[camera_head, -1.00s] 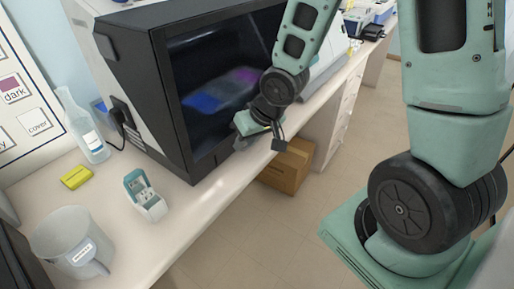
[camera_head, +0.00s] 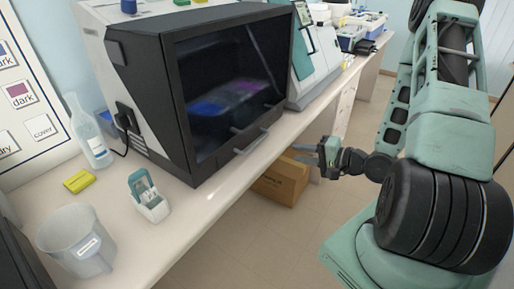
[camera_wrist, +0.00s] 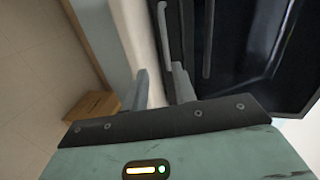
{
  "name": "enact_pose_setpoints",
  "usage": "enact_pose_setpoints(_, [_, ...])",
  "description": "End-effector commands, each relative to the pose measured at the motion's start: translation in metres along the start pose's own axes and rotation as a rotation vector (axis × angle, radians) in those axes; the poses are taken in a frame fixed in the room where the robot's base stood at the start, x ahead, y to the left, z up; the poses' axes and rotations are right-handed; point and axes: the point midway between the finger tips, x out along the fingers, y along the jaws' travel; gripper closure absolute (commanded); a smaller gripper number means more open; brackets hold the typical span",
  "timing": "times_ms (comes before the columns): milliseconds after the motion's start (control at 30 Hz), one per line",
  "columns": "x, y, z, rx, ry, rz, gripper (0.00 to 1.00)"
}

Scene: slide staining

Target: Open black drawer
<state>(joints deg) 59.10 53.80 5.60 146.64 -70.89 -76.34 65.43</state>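The black drawer (camera_head: 222,166) appears to be the low strip along the bottom of the black machine, and it looks shut. Its grey bar handle (camera_head: 252,143) sits below a second grey bar handle (camera_head: 250,124) on the window part. In the wrist view, the two handles appear as upright bars, one at the left (camera_wrist: 163,35) and one at the right (camera_wrist: 208,40). My gripper (camera_head: 308,154) hangs in front of the counter edge, to the right of the handles and apart from them. Its fingers (camera_wrist: 161,88) are spread with nothing held between them.
A cardboard box (camera_head: 282,181) stands on the floor under the counter (camera_head: 180,236). A beaker (camera_head: 75,243), a teal-and-white slide holder (camera_head: 149,197), a yellow block (camera_head: 79,181) and a bottle (camera_head: 88,135) stand left of the machine. Floor in front is free.

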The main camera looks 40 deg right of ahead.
Motion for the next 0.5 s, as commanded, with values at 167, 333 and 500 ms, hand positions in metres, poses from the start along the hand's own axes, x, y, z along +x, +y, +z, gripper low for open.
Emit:
enact_pose_setpoints(167, [-0.007,0.001,-0.004,0.061,0.025,-0.057,0.73])
enact_pose_setpoints(333, [0.011,0.003,-0.004,0.058,0.021,-0.059,0.73])
enact_pose_setpoints(500, [0.040,0.003,-0.004,0.053,0.021,-0.058,0.73])
